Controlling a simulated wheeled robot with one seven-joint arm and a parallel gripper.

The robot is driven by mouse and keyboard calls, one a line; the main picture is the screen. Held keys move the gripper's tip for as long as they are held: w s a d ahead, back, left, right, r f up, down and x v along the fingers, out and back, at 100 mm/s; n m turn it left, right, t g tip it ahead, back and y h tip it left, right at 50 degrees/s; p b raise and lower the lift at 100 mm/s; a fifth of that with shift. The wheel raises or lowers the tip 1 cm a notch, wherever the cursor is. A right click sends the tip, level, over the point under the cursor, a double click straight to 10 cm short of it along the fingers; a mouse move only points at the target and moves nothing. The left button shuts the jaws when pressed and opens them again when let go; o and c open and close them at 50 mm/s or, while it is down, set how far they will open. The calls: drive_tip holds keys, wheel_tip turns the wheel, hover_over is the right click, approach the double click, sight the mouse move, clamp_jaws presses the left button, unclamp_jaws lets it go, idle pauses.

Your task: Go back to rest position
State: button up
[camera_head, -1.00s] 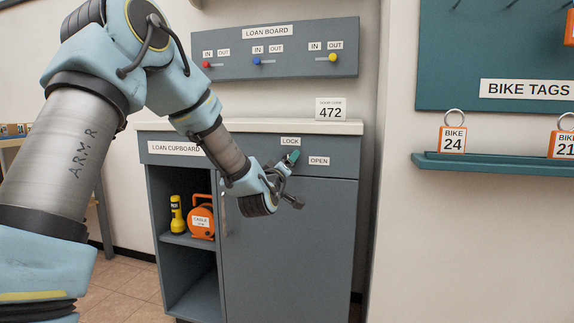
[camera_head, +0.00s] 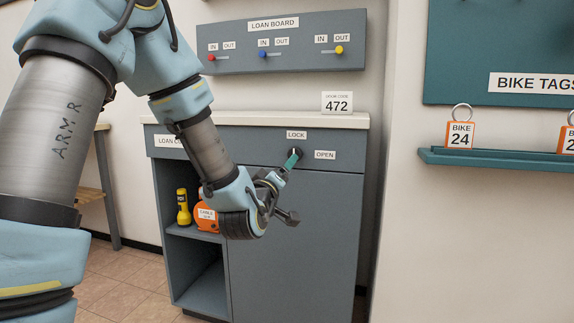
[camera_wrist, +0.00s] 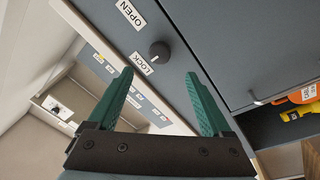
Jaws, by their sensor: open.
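My gripper (camera_head: 291,160) is in front of the loan cupboard's top panel (camera_head: 235,147), just below and left of the dark round knob (camera_head: 297,152). In the wrist view my gripper (camera_wrist: 158,74) is open and empty, its two green fingers spread wide. The knob (camera_wrist: 160,52) shows beyond the fingertips, between them and clear of both. The LOCK label (camera_head: 296,134) is above the knob and the OPEN label (camera_head: 325,155) is to its right. The cupboard door (camera_head: 300,240) looks shut.
The left open shelf holds a yellow torch (camera_head: 184,207) and an orange cable reel (camera_head: 206,217), partly hidden by my arm. A code card reading 472 (camera_head: 337,102) stands on the cupboard top. Above is the loan board (camera_head: 285,55). A teal tag shelf (camera_head: 490,160) is at right.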

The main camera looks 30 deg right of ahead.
drive_tip(key=shift+s+a, duration=0.25)
drive_tip(key=shift+a, duration=0.05)
drive_tip(key=w+a+f+m+g+y, duration=0.1)
drive_tip(key=a+f+g+y, duration=0.2)
drive_tip(key=a+f+y, duration=0.5)
drive_tip(key=w+a+f+m+g+y, duration=0.1)
drive_tip(key=a+f+g, duration=0.3)
drive_tip(key=a, duration=0.8)
drive_tip(key=s+a+f+g+y, duration=0.2)
drive_tip(key=s+a+g, duration=0.1)
drive_tip(key=s+a, duration=0.5)
drive_tip(key=s+a+f+g+y, duration=0.25)
drive_tip(key=s+a, duration=0.25)
drive_tip(key=a, duration=0.4)
wheel_tip(320, 180, up, 31)
drive_tip(key=p, duration=3.1)
drive_tip(key=shift+s, duration=0.15)
